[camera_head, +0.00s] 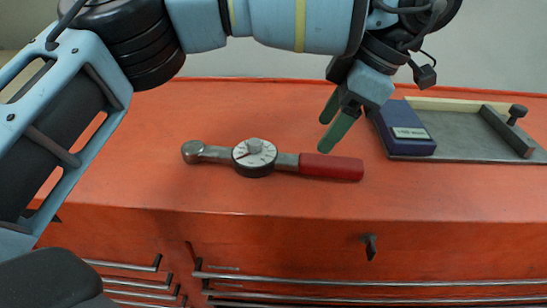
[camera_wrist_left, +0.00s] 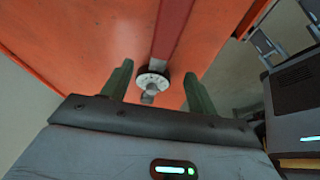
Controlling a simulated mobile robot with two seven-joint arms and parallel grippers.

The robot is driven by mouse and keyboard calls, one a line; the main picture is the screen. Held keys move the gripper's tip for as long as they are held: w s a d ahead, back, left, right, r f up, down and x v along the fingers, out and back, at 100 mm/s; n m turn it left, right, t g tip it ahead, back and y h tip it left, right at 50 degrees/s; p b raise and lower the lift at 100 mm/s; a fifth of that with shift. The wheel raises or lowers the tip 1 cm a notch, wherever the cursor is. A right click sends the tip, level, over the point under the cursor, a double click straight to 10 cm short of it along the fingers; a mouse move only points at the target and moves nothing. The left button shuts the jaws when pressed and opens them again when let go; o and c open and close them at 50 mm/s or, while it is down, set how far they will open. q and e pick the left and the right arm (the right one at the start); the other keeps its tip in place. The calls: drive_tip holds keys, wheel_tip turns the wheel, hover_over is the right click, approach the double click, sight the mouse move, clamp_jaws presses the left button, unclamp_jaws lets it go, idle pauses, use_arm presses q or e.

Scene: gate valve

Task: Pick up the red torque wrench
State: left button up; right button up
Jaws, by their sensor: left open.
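The torque wrench (camera_head: 254,158) lies flat on the orange cabinet top. Its red handle (camera_head: 332,167) points right, its round white dial sits mid-shaft, and its metal head is at the left. My left gripper (camera_head: 332,127) hangs above and behind the handle, with its green fingers apart and empty. In the left wrist view, the dial (camera_wrist_left: 153,83) and red handle (camera_wrist_left: 174,25) show between the two open fingers (camera_wrist_left: 158,85), not touching them. My right gripper is not in view.
The orange cabinet top (camera_head: 120,185) is clear around the wrench. At the right, a grey tray (camera_head: 455,140) holds a dark blue box (camera_head: 404,128) and a clamp-like metal piece (camera_head: 507,132). Drawer handles (camera_head: 370,282) run along the cabinet's front, below the top edge.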

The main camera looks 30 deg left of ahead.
sight(314, 158)
use_arm(q)
drive_tip(key=shift+x, duration=0.8)
drive_tip(key=shift+d+b+x, duration=0.15)
drive_tip(key=shift+d+x, duration=0.05)
drive_tip(key=shift+x, duration=1.05)
drive_tip(key=shift+d+b+x, duration=0.15)
drive_tip(key=shift+d+x, duration=0.1)
drive_tip(key=shift+x, duration=1)
drive_tip(key=shift+f, duration=0.15)
drive_tip(key=shift+c, duration=0.5)
clamp_jaws()
